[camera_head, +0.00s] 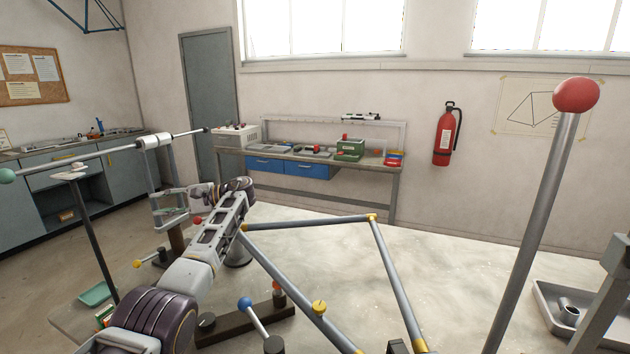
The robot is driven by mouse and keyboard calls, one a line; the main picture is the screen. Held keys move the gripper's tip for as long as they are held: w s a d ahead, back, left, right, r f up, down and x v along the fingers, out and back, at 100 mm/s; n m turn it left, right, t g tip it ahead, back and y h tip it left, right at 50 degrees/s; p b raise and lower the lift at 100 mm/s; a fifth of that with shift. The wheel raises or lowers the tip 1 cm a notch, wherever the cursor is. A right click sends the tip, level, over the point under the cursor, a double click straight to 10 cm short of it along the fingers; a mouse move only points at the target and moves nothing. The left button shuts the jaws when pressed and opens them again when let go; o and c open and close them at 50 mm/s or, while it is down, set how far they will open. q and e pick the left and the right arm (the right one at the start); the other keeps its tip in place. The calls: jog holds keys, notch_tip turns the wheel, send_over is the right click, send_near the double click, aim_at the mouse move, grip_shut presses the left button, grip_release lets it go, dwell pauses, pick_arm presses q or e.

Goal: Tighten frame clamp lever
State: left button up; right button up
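A grey tube frame with yellow joints (310,222) stands over the pale table (470,260). A lever with a blue ball (245,303) tilts up from a dark base bar below the frame. A thick grey rod with a large red ball (575,95) rises close by at the right; I cannot tell which lever is the frame clamp lever. My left arm reaches in from the lower left, and its gripper (172,208) is at the table's left side, apart from the blue-ball lever. Its fingers blend with a light bracket, so its opening is unclear.
A long bar with a green ball (8,175) crosses at the left on a post. A grey tray (565,305) sits at the right. The table's middle right is clear.

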jog(key=w+p+v, duration=0.1)
jog(key=p+v, duration=0.5)
jog(key=shift+r, duration=0.35)
jog(key=shift+w+r+p, duration=0.1)
jog(key=shift+r+p, duration=0.5)
jog(key=shift+p, duration=0.05)
jog(key=shift+f, duration=0.1)
jog(key=shift+s, duration=0.75)
